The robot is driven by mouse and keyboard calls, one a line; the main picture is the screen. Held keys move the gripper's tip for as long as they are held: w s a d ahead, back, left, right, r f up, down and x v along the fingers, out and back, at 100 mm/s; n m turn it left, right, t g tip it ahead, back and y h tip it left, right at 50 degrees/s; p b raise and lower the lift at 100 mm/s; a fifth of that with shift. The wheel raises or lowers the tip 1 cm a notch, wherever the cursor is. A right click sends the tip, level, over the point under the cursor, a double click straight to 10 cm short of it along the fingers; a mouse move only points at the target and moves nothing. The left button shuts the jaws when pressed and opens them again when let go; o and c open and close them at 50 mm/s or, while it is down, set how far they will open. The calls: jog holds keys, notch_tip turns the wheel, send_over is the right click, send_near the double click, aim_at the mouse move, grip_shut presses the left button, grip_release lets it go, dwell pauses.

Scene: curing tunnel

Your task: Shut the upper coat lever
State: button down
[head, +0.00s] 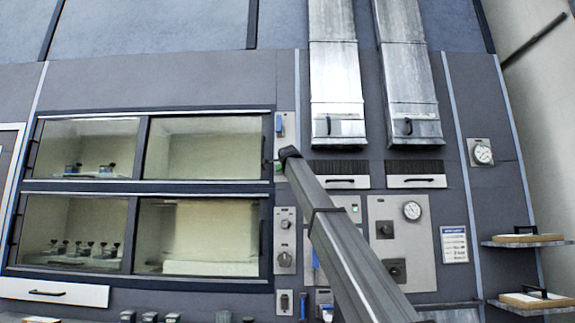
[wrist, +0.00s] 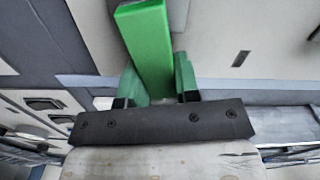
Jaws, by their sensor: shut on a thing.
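A green lever handle (wrist: 145,45) stands up between the two fingers of my gripper (wrist: 157,82) in the wrist view. The fingers are shut on it. In the head view my gripper (head: 284,157) reaches the narrow pale plate right of the upper oven window. A bit of green (head: 278,168) shows beside it, and my arm hides the rest. A blue lever (head: 279,124) is on the same plate, higher up and apart from my gripper. I cannot read which lever is labelled as the coat lever.
Two glazed chambers (head: 207,149) with small fixtures inside lie to the left. Two steel ducts (head: 337,75) hang right of the plate, above handled drawers. A knob panel (head: 285,240) is below. A dial gauge (head: 412,211) and shelves (head: 525,240) are to the right.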

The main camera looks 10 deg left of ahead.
jog(key=shift+d+f+m, duration=0.1)
jog(key=shift+f+m, duration=0.45)
jog(key=shift+m, duration=0.55)
jog(key=shift+f, duration=0.1)
jog(key=c, duration=0.8)
grip_release()
jog(key=shift+c, duration=0.2)
jog(key=shift+s, duration=0.1)
jog(key=v, duration=1)
jog(key=shift+s, duration=0.3)
